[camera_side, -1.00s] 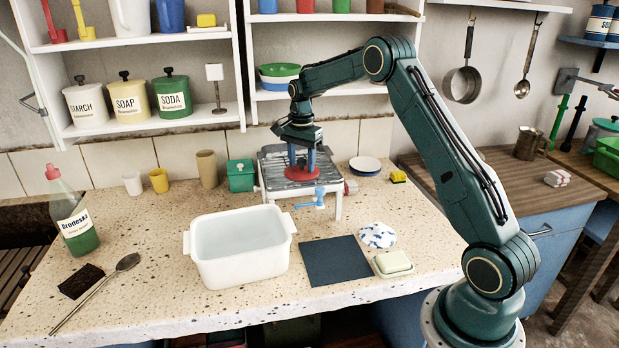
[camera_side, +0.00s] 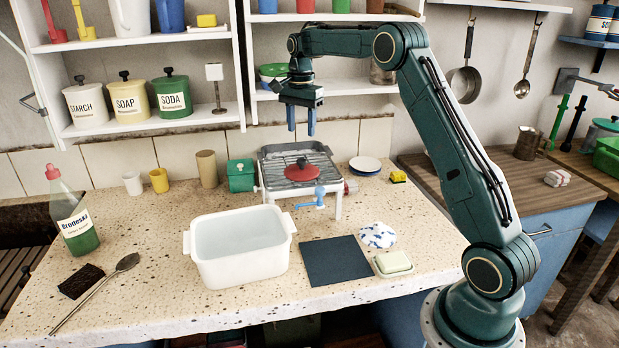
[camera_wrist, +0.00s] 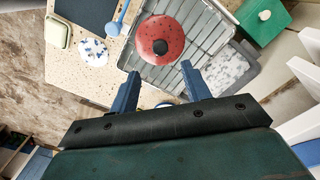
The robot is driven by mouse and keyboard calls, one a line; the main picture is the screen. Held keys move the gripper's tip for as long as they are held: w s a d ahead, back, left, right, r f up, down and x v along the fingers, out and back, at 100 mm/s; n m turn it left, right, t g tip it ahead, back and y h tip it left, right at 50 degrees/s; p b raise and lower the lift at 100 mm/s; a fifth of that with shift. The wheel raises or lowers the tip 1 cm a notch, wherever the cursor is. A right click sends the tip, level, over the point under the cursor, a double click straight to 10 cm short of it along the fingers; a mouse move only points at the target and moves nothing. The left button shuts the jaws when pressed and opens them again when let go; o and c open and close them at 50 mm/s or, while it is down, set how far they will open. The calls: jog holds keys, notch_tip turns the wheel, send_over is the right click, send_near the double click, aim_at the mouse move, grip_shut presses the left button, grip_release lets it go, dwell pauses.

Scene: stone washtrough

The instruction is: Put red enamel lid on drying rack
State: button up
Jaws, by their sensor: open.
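The red enamel lid (camera_side: 302,170) with its black knob lies on the wire drying rack (camera_side: 331,190), knob up. In the wrist view the red lid (camera_wrist: 160,41) rests on the rack's wires (camera_wrist: 212,42), towards one side of it. My gripper (camera_side: 301,133) is open and empty, raised above the lid with its fingers pointing down and clear of it. In the wrist view my open gripper (camera_wrist: 157,74) has its blue fingers apart, with nothing between them.
A white basin (camera_side: 238,268) stands in front of the rack, with a dark mat (camera_side: 335,262) to its right. A green box (camera_side: 241,176) is left of the rack and a white-and-blue dish (camera_side: 365,165) right. Shelves stand behind my gripper.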

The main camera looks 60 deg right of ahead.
jog(key=shift+r, duration=0.7)
jog(key=s+a+r+n+t, duration=0.3)
jog(key=s+a+r+n, duration=0.65)
jog(key=s+a, duration=0.55)
jog(key=s+a+f+n+t, duration=0.1)
jog(key=s+a+f+n, duration=0.2)
jog(key=s, duration=0.6)
jog(key=s+a+f+n+t, duration=0.1)
jog(key=s+a+f+n, duration=0.2)
jog(key=s, duration=0.6)
jog(key=a+n, duration=0.2)
jog(key=a, duration=0.1)
jog(key=shift+s+a+t, duration=0.15)
jog(key=shift+s+t, duration=0.05)
jog(key=shift+t, duration=0.1)
